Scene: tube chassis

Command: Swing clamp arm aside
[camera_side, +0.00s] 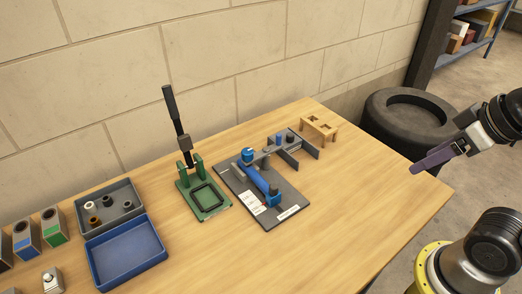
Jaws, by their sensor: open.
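A dark grey base plate (291,219) lies on the table and carries a blue tube (256,179) lying diagonally. A grey bar (262,156) crosses near the tube's upper end, beside a blue knob (247,154); this looks like the clamp arm, but it is too small to tell for certain. To its left stands a green fixture (213,211) with an upright black lever (173,108). My gripper (416,170) is at the right, high above the table's right edge and well apart from the plate. It is seen side-on and holds nothing visible.
At the left are a blue tray (127,250), a grey tray (123,213) with small rings, and several bins (54,229). A small wooden stand (320,124) sits behind the plate. The table's right front (370,220) is clear. A stone wall (230,60) rises behind.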

